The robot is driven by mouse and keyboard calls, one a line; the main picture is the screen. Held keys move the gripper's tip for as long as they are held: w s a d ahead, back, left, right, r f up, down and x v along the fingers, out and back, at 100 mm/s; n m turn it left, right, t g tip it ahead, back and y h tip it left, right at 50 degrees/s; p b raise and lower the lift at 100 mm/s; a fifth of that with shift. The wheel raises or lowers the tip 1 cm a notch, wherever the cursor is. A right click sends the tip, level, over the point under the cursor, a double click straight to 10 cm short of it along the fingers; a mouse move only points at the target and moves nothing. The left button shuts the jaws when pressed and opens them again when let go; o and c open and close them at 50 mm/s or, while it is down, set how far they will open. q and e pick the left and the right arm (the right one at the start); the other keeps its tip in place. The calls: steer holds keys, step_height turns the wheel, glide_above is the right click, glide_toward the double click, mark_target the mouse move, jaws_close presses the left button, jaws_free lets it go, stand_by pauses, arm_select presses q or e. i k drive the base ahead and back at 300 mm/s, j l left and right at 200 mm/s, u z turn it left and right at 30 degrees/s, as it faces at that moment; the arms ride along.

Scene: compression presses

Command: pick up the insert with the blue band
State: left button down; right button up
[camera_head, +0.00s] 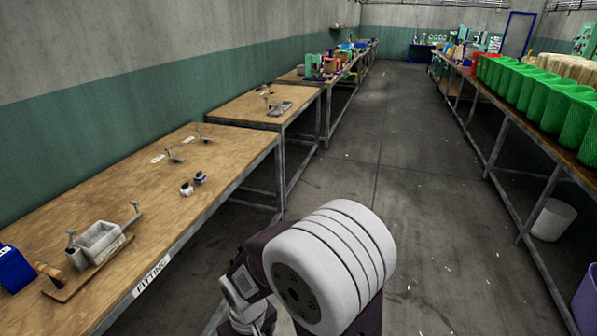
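Two small inserts stand close together on the near wooden bench (120,205), towards its right edge. The one further back (200,177) shows a dark blue band with some white. The nearer one (186,189) looks whitish with a dark part. Both are too small to make out in detail. One of my arms, with a large white ribbed cylinder and dark links, fills the bottom middle, to the right of the bench and apart from both inserts. No gripper fingertips show in the view.
A grey block-shaped fixture (100,242) on a wooden board stands at the bench's near end, beside a blue box (14,270). Metal levers (174,155) stand further back. Green baskets (555,105) line the right bench.

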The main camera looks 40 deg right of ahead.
mark_target(200, 178)
steer(key=z, duration=0.75)
steer(key=i+u, duration=0.15)
